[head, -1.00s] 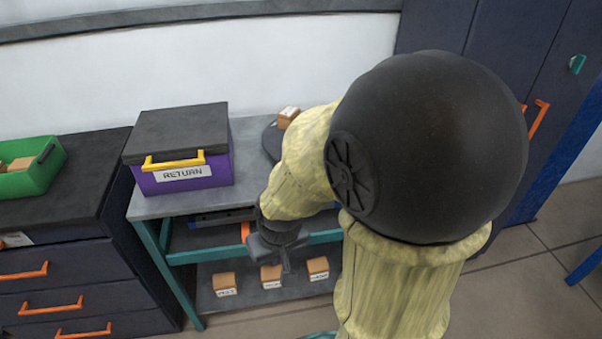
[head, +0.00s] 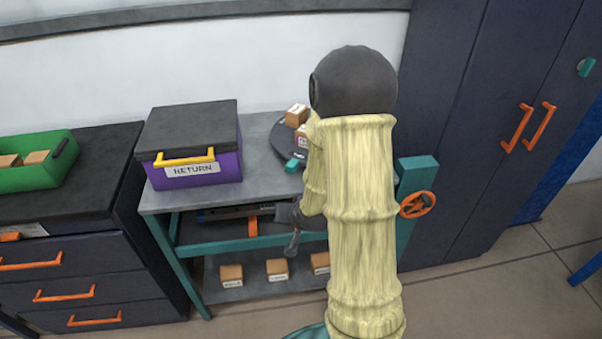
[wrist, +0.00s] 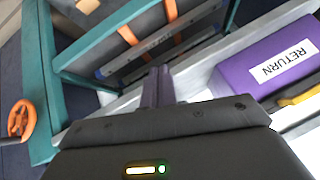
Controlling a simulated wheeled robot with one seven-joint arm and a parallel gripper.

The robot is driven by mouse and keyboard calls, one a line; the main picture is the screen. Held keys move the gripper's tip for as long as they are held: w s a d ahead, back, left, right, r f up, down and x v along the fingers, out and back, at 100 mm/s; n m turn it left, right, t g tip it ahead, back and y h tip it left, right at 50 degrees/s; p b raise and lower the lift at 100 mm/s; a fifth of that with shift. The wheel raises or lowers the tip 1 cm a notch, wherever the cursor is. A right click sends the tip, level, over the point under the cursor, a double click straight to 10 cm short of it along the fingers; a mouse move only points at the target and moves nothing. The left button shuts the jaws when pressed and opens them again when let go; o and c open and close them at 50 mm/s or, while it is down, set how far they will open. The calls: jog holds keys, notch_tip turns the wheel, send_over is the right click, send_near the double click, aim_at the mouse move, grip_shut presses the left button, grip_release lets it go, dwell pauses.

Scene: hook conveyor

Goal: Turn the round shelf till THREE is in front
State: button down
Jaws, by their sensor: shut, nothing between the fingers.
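The round shelf (head: 281,151) is a dark disc on the grey table top, right of the purple box. My arm covers its right part in the head view. Wooden blocks (head: 296,115) with labels stand on it, and a teal tab (head: 295,165) sits at its front edge. I cannot read the block labels, so I cannot tell where THREE is. My gripper (head: 293,245) is below the table top's front edge, in front of and lower than the round shelf, apart from it. In the wrist view its fingers (wrist: 157,85) are together and empty.
A purple RETURN box (head: 200,165) with a yellow handle stands left on the table. Several labelled blocks (head: 277,270) lie on the lower shelf. An orange handwheel (head: 417,204) on a teal post is right of my arm. A green bin (head: 40,165) stands far left.

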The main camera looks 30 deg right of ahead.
jog(key=d+m+t+h+p, duration=0.2)
jog(key=d+m+t, duration=0.7)
jog(key=m, duration=0.5)
jog(key=shift+d+f+t+h+p, duration=0.15)
jog(key=shift+d+t+h+p, duration=0.25)
jog(key=shift+p, duration=0.35)
jog(key=shift+d, duration=0.1)
jog(key=p, duration=0.3)
send_near(297, 168)
jog(key=w+d, duration=0.3)
jog(key=shift+d+r, duration=0.1)
jog(key=shift+r, duration=0.25)
jog(key=shift+w+a+p, duration=0.55)
jog(key=shift+w+a, duration=0.3)
jog(key=shift+w, duration=0.1)
jog(key=shift+w+a+f, duration=0.2)
jog(key=shift+w+a, duration=0.1)
jog(key=shift+w, duration=0.15)
